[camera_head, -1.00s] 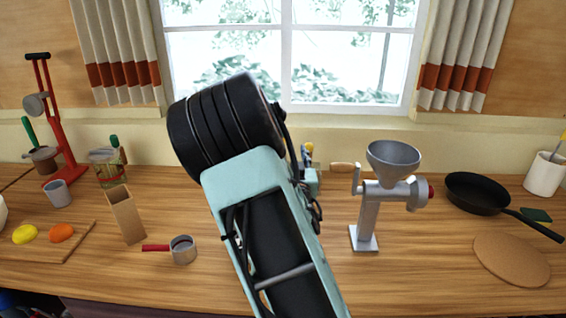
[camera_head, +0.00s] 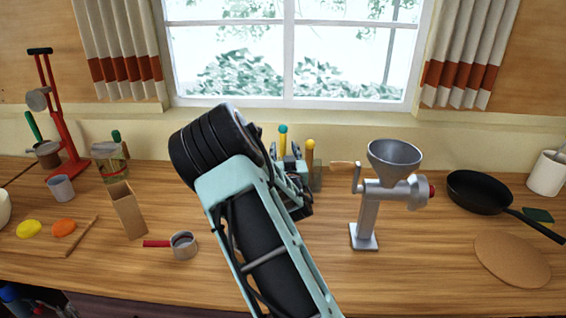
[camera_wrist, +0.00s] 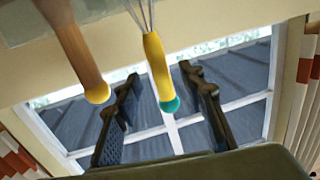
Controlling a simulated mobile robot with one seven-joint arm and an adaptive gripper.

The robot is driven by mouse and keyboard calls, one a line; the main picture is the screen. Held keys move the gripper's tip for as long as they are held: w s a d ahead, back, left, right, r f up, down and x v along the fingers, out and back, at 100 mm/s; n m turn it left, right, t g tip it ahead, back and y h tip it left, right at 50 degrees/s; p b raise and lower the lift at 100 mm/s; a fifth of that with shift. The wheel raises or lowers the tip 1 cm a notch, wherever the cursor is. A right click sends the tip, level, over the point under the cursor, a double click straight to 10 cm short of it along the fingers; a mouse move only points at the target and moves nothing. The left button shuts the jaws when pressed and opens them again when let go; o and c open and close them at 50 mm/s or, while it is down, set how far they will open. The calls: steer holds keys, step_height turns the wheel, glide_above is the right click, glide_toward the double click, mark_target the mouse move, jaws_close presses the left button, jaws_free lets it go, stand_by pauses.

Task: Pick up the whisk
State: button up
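The whisk (camera_wrist: 156,62) has a yellow handle with a teal ball end and thin metal wires. In the head view the whisk (camera_head: 283,141) shows only its handle end, above my wrist at the back of the counter. My gripper (camera_wrist: 160,73) is open, with one dark finger on each side of the whisk handle in the wrist view. I see a gap on both sides and no clear contact. In the head view my gripper (camera_head: 292,167) is partly hidden by my arm. The whisk's wires are cut off at the top of the wrist view.
A wooden-handled utensil (camera_wrist: 78,50) with a yellow end stands beside the whisk, close to one finger. A grey holder (camera_head: 317,176) is behind my gripper. A metal grinder (camera_head: 367,210) stands to the right, a cardboard box (camera_head: 128,212) and small pot (camera_head: 184,246) to the left.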

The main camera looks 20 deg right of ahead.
mark_target(283, 145)
steer(key=shift+x, duration=1.95)
jaws_close()
